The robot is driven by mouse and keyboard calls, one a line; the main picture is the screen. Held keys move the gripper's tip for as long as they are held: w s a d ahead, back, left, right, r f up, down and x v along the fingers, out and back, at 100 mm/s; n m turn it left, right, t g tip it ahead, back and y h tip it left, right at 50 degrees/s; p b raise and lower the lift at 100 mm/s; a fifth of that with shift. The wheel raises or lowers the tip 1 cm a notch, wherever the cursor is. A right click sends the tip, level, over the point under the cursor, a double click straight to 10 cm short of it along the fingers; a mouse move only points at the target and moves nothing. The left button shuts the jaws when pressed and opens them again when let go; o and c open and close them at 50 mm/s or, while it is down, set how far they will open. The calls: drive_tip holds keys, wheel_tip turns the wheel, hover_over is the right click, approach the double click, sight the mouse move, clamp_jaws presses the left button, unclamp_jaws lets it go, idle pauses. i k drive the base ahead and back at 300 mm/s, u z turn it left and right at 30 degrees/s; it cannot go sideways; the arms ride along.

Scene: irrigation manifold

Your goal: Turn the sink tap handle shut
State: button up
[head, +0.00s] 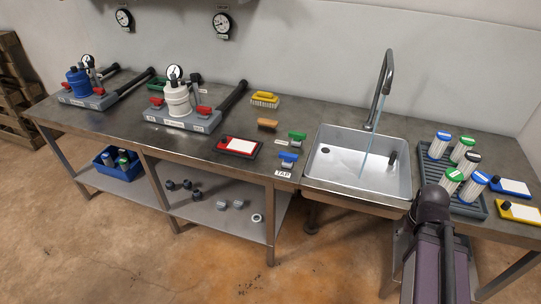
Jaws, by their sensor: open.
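The sink tap (386,75) is a tall grey gooseneck spout behind the sink. A thin bluish stream of water (368,147) runs from it into the steel basin (325,172). A blue handle (289,156) stands on the bench left of the sink, just behind a label reading TAP (283,174). A green handle (297,135) stands behind the blue one. My arm shows at the lower right, in front of the bench and right of the sink. My gripper cannot be made out in this view.
Right of the sink, a dark ribbed tray (481,207) holds several filter cartridges. A red-framed tray (238,146), a tan block (267,124) and a yellow brush (265,99) lie left of the handles. Two pump units stand farther left. A small black object (392,157) is in the basin.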

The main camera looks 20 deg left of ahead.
sight(289, 158)
drive_tip(key=u, duration=1)
drive_tip(key=k, duration=0.95)
drive_tip(key=z, duration=0.05)
drive_tip(key=i, duration=0.8)
drive_tip(key=u, duration=0.05)
